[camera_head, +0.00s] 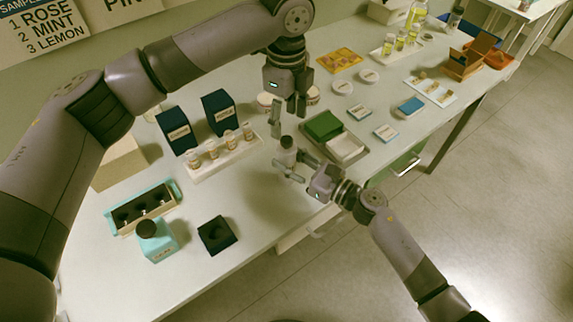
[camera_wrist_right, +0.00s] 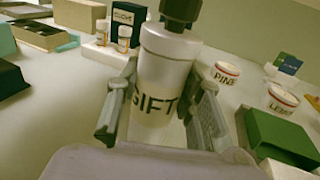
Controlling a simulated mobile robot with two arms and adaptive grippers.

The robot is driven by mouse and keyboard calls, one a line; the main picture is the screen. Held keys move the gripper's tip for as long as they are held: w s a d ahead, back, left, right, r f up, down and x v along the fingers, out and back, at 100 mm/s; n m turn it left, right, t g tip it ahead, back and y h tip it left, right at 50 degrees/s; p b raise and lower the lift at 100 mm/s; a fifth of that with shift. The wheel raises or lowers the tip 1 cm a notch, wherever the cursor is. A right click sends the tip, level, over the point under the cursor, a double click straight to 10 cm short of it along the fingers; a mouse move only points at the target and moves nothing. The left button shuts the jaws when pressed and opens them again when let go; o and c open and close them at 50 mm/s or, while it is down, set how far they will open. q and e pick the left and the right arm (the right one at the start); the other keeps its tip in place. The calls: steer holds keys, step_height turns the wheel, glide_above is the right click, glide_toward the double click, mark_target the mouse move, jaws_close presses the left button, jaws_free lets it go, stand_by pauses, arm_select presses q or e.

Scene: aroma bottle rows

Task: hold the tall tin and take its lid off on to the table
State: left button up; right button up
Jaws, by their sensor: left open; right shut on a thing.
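The tall tin (camera_head: 288,157) is white and stands upright near the middle of the table. In the right wrist view the tin (camera_wrist_right: 160,85) reads GIFT and has a wide pale lid (camera_wrist_right: 170,42). A dark knob-like piece (camera_wrist_right: 181,10) shows at the lid's top, cut by the picture edge. My right gripper (camera_head: 290,172) is shut around the tin's body, one finger on each side. My left gripper (camera_head: 288,122) is open and empty, pointing down just above the tin. The lid is on the tin.
A green and white tray (camera_head: 345,148) stands close right of the tin. A rack of small bottles (camera_head: 225,158) is at the left, with dark blue boxes (camera_head: 180,130) behind. White tubs labelled PINE (camera_wrist_right: 227,72) and another stand behind. Table in front of the tin is clear.

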jaws_close()
arm_select(q)
steer(key=shift+o, duration=0.3)
